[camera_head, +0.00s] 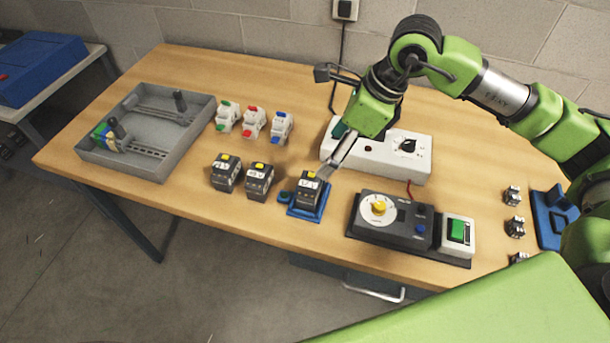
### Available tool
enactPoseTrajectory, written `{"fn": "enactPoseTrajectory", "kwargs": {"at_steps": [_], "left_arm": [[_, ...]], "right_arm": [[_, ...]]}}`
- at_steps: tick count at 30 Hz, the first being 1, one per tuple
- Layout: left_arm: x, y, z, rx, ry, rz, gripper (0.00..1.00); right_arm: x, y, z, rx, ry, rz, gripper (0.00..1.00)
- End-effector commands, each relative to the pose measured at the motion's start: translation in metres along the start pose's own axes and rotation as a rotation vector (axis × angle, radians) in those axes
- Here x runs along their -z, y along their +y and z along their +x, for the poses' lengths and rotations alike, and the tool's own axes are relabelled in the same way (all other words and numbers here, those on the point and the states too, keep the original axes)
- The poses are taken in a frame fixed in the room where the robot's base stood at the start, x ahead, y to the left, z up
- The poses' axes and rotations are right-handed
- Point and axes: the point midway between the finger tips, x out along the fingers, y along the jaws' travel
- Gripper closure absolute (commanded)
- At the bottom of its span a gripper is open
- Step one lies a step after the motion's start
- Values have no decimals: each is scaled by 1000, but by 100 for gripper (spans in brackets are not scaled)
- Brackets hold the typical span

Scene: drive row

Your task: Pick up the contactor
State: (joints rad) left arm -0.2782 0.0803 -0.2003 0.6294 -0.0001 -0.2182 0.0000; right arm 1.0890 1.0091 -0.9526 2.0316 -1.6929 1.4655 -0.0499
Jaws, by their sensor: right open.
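Three dark grey contactors with yellow marks on top stand in a row at the table's middle. The left one (226,172) and the middle one (259,181) stand on bare wood. The right contactor (307,190) sits in a blue holder (296,212). My right gripper (325,172) reaches down from the upper right, open, with its fingertips at the upper right side of the contactor in the blue holder. I cannot tell whether they touch it. My left gripper is not in view.
A grey tray (100,158) with rails stands at the left. Several small white devices (254,124) stand behind the contactors. A white box (410,160) stands behind my right gripper. A black panel with a dial (398,228) and a green-button box (457,233) are to the right.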

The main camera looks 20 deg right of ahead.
Motion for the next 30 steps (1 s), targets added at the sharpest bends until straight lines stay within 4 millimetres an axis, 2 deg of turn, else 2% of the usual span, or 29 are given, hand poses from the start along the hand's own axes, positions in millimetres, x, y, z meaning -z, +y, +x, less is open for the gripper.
{"fn": "enactPoseTrajectory", "kwargs": {"at_steps": [9,12,17,23,27,30], "left_arm": [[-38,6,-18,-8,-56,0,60],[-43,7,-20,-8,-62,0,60],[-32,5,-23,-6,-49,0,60],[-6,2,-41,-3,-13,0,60],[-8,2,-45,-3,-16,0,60],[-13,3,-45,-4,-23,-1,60]], "right_arm": [[0,2,59,-5,2,0,26],[0,1,71,-3,1,0,26],[0,2,80,-3,2,-1,26],[0,3,104,-5,3,0,26],[1,2,124,-3,2,0,26],[2,2,130,-2,1,0,26]]}}
